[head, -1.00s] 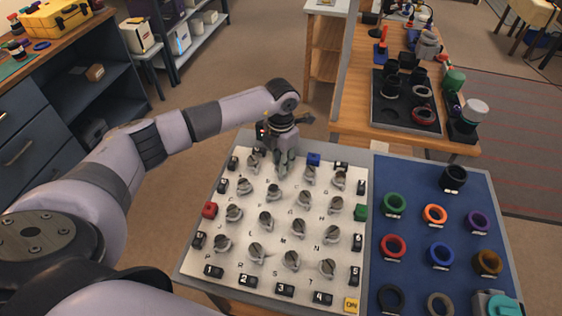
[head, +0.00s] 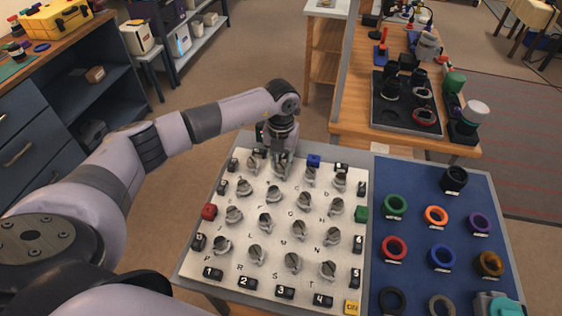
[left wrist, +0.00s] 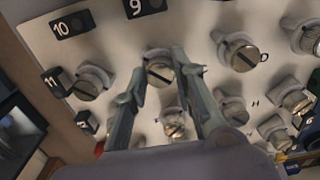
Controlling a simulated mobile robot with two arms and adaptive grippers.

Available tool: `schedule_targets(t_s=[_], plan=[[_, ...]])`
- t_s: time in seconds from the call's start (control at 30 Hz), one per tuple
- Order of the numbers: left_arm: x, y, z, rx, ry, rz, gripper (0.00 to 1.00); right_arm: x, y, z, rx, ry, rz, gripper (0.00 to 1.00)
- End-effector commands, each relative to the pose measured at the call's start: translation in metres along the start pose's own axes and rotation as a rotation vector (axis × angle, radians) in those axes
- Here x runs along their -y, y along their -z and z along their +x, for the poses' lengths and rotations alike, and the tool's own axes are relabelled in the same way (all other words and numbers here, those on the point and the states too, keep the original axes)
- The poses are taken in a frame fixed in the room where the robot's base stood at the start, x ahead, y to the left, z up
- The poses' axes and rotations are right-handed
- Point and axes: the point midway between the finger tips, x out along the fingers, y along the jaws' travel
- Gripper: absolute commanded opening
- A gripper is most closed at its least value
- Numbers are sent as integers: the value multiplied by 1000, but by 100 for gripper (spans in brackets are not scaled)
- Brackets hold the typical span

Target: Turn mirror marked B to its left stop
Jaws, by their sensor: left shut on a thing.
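The white board (head: 240,262) carries rows of small round mirrors on grey mounts. My left gripper (head: 282,163) points down at the far row, over the second mirror from the left (head: 281,171). In the left wrist view its two fingers (left wrist: 163,80) stand on either side of a slotted round mirror (left wrist: 158,73) and are shut on it. The letter beside this mirror is hidden, so I cannot read B there. My right gripper is not in view.
Neighbouring mirrors (head: 310,173) stand close to the fingers. Numbered black tags, a red block (head: 209,211), a blue block (head: 314,160) and a green block (head: 361,213) line the board. A blue panel (head: 416,275) with coloured rings lies to the right.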

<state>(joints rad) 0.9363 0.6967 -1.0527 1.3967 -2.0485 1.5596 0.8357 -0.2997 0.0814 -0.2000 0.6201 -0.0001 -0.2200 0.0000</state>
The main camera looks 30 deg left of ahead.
Motion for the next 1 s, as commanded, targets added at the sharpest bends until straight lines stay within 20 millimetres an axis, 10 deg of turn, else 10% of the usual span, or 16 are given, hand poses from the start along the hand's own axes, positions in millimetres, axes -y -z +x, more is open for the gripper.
schedule_targets(t_s=[0.43, 0.47, 0.5, 1.0], plan=[[0, 0, 0, 0, 0, -11, 0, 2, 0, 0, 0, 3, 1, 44], [0, 0, 0, 0, 0, -11, 25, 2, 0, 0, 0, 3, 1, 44], [0, 0, 0, 0, 0, -11, 28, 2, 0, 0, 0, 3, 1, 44], [0, 0, 0, 0, 0, -10, 44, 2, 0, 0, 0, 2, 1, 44]])
